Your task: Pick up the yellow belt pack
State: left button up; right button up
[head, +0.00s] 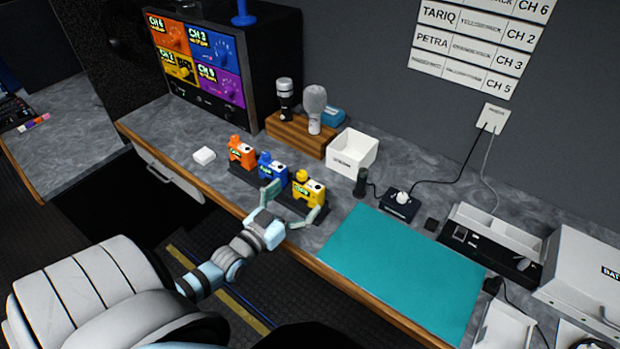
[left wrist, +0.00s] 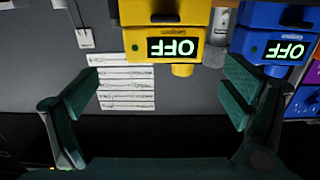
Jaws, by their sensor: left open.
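The yellow belt pack (head: 307,190) stands upright at the right end of a dark rack on the counter, beside the blue belt pack (head: 270,170) and the orange belt pack (head: 240,153). My left gripper (head: 292,205) is open and empty at the counter's front edge, its fingers pointing at the yellow pack. In the left wrist view the yellow pack (left wrist: 165,45) appears upside down with a lit OFF display, ahead of the spread fingers (left wrist: 163,92) and between them sideways. The blue pack (left wrist: 278,45) shows close to the right-hand finger. My right gripper is out of view.
A wooden block with microphones (head: 298,138) and a white bin (head: 352,153) stand behind the packs. A black cylinder (head: 361,183) stands to their right. A bare teal mat (head: 400,265) lies on the counter's right. A monitor (head: 200,60) stands behind left.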

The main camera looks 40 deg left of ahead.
aim_at(304, 188)
pick_arm(q)
jog(key=w+b, duration=0.1)
jog(key=w, duration=0.1)
jog(key=w+b, duration=0.1)
jog(key=w, duration=0.1)
jog(key=w+b, duration=0.1)
jog(key=w, duration=0.1)
jog(key=shift+w+a+f, duration=0.15)
jog(key=shift+a+f, duration=0.15)
jog(key=shift+f, duration=0.1)
jog(key=shift+w, duration=0.2)
jog(key=shift+s+r, duration=0.1)
jog(key=shift+r, duration=0.05)
jog(key=c, duration=1.4)
jog(key=shift+r, duration=0.1)
